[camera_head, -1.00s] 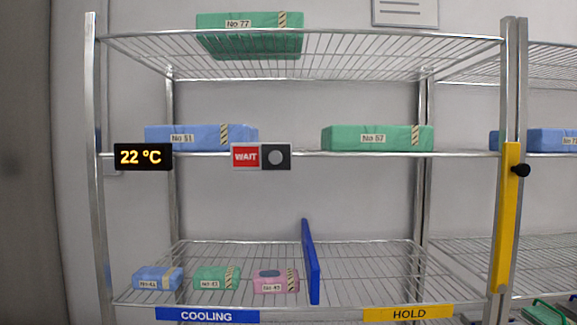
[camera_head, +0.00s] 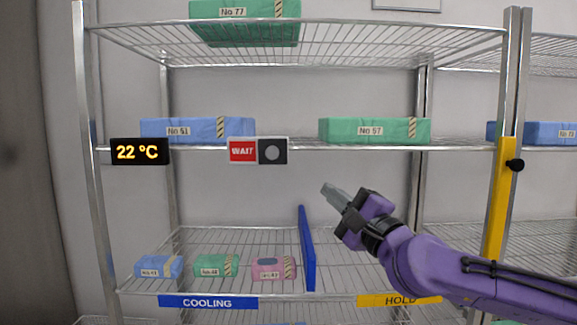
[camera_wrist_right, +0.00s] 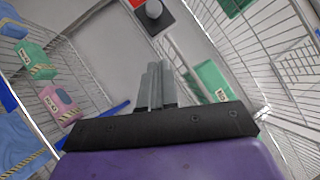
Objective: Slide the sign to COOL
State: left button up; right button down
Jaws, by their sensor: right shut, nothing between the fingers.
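The sign (camera_head: 258,150) hangs on the front edge of the middle shelf. Its left part is red and reads WAIT; its right part is a dark panel with a round grey knob (camera_head: 272,152). In the right wrist view the knob (camera_wrist_right: 154,9) shows at the top, beyond the fingertips. My right gripper (camera_head: 327,190) is shut and empty, below and to the right of the sign, apart from it. Its fingers also show in the right wrist view (camera_wrist_right: 155,70). My left gripper is not in view.
A display (camera_head: 139,151) reading 22 °C is left of the sign. Wrapped packs, blue (camera_head: 195,130) and green (camera_head: 370,131), lie on the middle shelf. A blue divider (camera_head: 307,250) stands on the lower shelf beside small packs. A yellow post with a black knob (camera_head: 515,165) is at right.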

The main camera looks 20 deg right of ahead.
jog(key=shift+w, duration=0.1)
jog(key=p, duration=0.4)
send_near(272, 152)
jog(key=w+d, duration=0.4)
pick_arm(q)
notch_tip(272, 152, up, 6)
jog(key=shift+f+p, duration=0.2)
jog(key=shift+p, duration=0.6)
pick_arm(e)
jog(key=w+a, duration=0.1)
jog(key=w+a+r, duration=0.1)
jog(key=a, duration=0.1)
jog(key=shift+a+r, duration=0.1)
jog(key=shift+a, duration=0.25)
jog(key=shift+w+d, duration=0.1)
